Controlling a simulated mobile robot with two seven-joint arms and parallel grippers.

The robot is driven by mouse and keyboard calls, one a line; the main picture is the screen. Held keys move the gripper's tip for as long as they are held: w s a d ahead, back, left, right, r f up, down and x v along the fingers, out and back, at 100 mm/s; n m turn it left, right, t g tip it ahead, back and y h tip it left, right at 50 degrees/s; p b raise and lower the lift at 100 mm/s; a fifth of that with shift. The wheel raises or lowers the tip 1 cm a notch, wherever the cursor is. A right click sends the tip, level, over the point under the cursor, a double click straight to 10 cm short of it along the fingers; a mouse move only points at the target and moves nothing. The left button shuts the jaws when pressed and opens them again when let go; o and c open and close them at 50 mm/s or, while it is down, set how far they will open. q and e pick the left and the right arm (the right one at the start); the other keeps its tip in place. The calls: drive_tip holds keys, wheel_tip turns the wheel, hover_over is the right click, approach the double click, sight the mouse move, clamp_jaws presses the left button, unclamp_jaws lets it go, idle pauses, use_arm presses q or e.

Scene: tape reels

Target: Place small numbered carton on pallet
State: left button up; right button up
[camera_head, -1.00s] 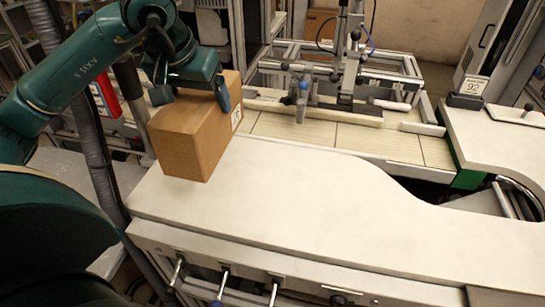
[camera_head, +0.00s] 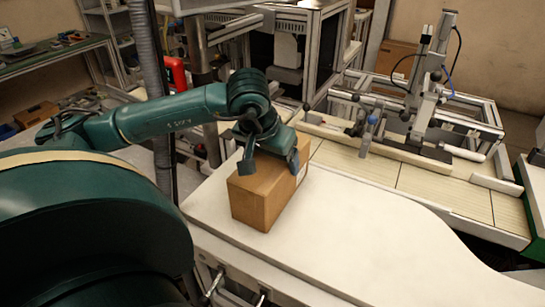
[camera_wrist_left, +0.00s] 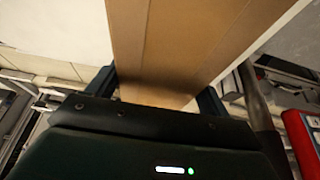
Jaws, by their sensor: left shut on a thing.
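A brown cardboard carton (camera_head: 262,200) with a pale label on its right side is in my left gripper (camera_head: 270,165), over the left end of the white worktop. The gripper's fingers straddle the carton from above. I cannot tell whether the carton's base touches the worktop. In the left wrist view the carton (camera_wrist_left: 185,40) fills the space between the two fingers. No number can be read on it. No pallet can be made out. My right gripper is not in view.
The white curved worktop (camera_head: 350,240) is bare to the right of the carton. Behind it stands a metal machine frame (camera_head: 425,110) on a tiled conveyor surface. A red object (camera_head: 177,75) and a vertical post are behind my left arm. Another brown box (camera_head: 37,113) lies far left.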

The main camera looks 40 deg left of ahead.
use_arm(q)
drive_tip(key=shift+f, duration=0.1)
drive_tip(key=o, duration=1.7)
drive_tip(key=shift+o, duration=0.2)
